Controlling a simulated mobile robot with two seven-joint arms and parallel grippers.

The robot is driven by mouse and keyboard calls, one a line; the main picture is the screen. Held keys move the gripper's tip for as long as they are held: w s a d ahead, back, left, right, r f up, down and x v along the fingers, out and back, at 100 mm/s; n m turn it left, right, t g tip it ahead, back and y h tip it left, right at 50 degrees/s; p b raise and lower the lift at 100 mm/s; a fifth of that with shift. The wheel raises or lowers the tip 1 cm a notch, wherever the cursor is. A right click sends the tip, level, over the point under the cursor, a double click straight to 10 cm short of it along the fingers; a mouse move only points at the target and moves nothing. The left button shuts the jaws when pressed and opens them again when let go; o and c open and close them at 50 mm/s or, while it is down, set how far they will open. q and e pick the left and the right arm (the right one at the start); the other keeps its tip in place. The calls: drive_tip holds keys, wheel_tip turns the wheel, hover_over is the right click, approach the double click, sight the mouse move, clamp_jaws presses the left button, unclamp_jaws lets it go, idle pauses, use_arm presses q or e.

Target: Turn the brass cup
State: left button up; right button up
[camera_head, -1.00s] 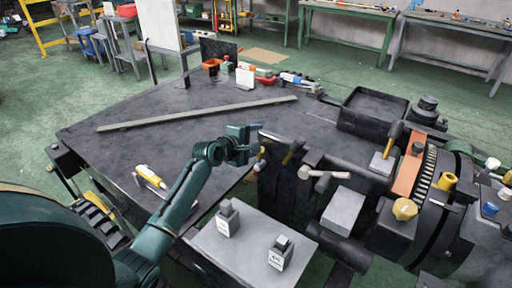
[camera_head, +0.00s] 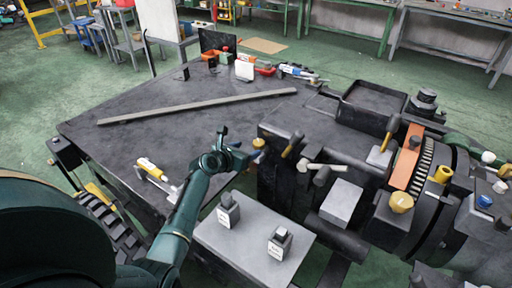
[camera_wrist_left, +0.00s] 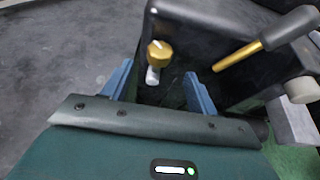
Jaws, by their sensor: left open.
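The brass cup (camera_head: 258,143) is a small, round, gold-coloured piece on a pale stem at the left end of the dark machine. In the left wrist view the brass cup (camera_wrist_left: 159,52) shows ahead of the gap between my fingers, with its pale stem below it. My left gripper (camera_head: 238,146) is open and empty, just left of the cup in the head view. In the left wrist view its two blue fingers (camera_wrist_left: 160,72) stand wide apart, apparently short of the cup. My right gripper is not in view.
A brass-and-black handle (camera_wrist_left: 262,38) sticks out right of the cup, and a pale-knobbed lever (camera_head: 318,168) is nearby. A grey plate (camera_head: 255,243) carries two small dark bottles (camera_head: 228,210). The dark tabletop (camera_head: 150,110) behind is mostly clear around a long bar.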

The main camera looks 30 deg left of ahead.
sight(255, 145)
use_arm(q)
drive_tip(key=b+x, duration=0.2)
drive_tip(key=x, duration=0.3)
drive_tip(key=shift+w+f, duration=0.25)
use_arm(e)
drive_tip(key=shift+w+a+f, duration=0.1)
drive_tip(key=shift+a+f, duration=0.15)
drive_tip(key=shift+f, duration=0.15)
use_arm(q)
drive_tip(key=shift+w+d, duration=0.1)
drive_tip(key=shift+w, duration=0.2)
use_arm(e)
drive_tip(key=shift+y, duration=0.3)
use_arm(q)
drive_tip(key=shift+w+f, duration=0.1)
drive_tip(key=shift+w, duration=0.25)
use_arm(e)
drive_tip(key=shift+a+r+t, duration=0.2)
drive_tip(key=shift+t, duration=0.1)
